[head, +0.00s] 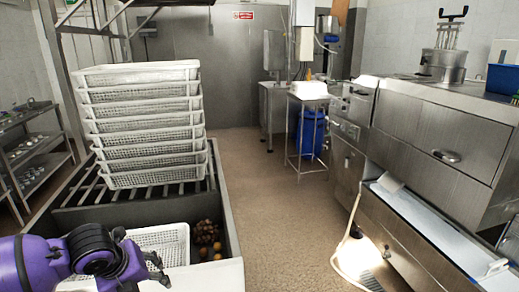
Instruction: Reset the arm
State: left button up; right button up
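My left arm is purple and black and comes in at the lower left in the head view. Its gripper (150,262) is over the near end of the counter, in front of a white perforated basket (172,238). The arm and gripper cover part of that basket. The fingers are small and dark, and I cannot tell whether they are open or shut. I see nothing clearly held. My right arm and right gripper are not in view.
A tall stack of white perforated baskets (143,125) stands on the slatted metal counter (226,215). Dark brown and orange round items (206,235) lie right of the near basket. Steel kitchen units (430,135) line the right side. The floor (275,210) between is mostly clear.

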pick_arm(q)
jog(key=w+d+n+t+h, duration=0.2)
jog(key=w+d+n, duration=0.2)
jog(key=w, duration=0.2)
jog(key=s+d+f+n+t+h, duration=0.2)
jog(key=s+d+f+n+t, duration=0.1)
jog(key=d+f+n, duration=0.55)
jog(key=s+a+f+n+y, duration=0.1)
jog(key=s+f+n, duration=0.4)
jog(key=s, duration=0.4)
jog(key=s+a+f+n+y+b, duration=0.1)
jog(key=s+f+n, duration=0.5)
jog(key=s, duration=0.3)
jog(key=s+a+f+n+g+y, duration=0.1)
jog(key=s+a+f+n+y, duration=0.1)
jog(key=s+f+n, duration=0.3)
jog(key=s+f, duration=0.3)
jog(key=s, duration=0.1)
jog(key=shift+s+b, duration=0.3)
jog(key=shift+s, duration=0.05)
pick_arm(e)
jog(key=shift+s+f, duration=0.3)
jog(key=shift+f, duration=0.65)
pick_arm(q)
jog(key=shift+a+n, duration=0.1)
jog(key=shift+n, duration=0.15)
